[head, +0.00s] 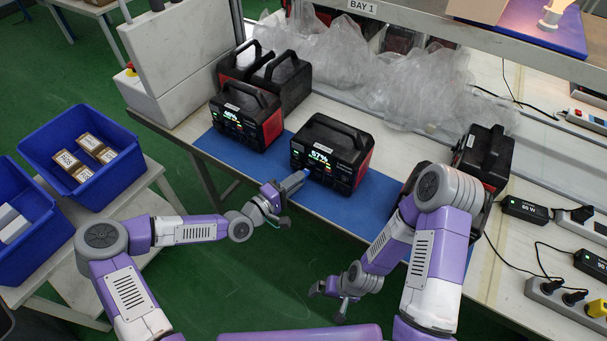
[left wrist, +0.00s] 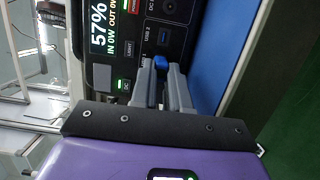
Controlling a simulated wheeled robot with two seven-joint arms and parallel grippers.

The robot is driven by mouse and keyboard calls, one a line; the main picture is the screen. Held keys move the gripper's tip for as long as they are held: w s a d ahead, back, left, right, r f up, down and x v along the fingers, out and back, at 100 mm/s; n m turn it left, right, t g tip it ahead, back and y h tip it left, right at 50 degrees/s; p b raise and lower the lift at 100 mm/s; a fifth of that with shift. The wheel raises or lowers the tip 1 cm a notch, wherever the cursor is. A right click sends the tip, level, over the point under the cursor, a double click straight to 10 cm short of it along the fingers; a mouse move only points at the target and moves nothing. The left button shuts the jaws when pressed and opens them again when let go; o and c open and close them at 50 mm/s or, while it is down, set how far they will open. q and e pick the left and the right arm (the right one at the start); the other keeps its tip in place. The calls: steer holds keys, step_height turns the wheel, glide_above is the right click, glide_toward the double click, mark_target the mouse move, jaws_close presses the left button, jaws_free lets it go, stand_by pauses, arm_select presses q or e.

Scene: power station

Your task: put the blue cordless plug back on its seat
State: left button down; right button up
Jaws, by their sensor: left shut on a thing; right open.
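My left gripper (head: 296,181) is shut on the small blue plug (left wrist: 160,65), and only its blue end shows between the fingers in the left wrist view (left wrist: 162,85). The plug is close in front of the power station marked 57% (head: 325,153), by the ports in its front panel (left wrist: 178,20). A blue port marked USB 2 shows just beyond the fingertips. I cannot tell whether the plug touches the panel. My right gripper (head: 330,300) is open and empty, low over the floor in front of the bench.
The power station stands on a blue mat (head: 365,205). Another lit station (head: 245,115) is to its left, and a dark one (head: 485,155) is to its right. Power strips and cables (head: 560,295) lie at the right. Blue bins (head: 75,150) stand at the left.

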arm_select(q)
steer(key=shift+s+a, duration=0.1)
stand_by(0.3)
steer(key=shift+s+a, duration=0.55)
steer(key=shift+s, duration=0.25)
steer(key=shift+s+a, duration=0.55)
steer(key=shift+s, duration=0.2)
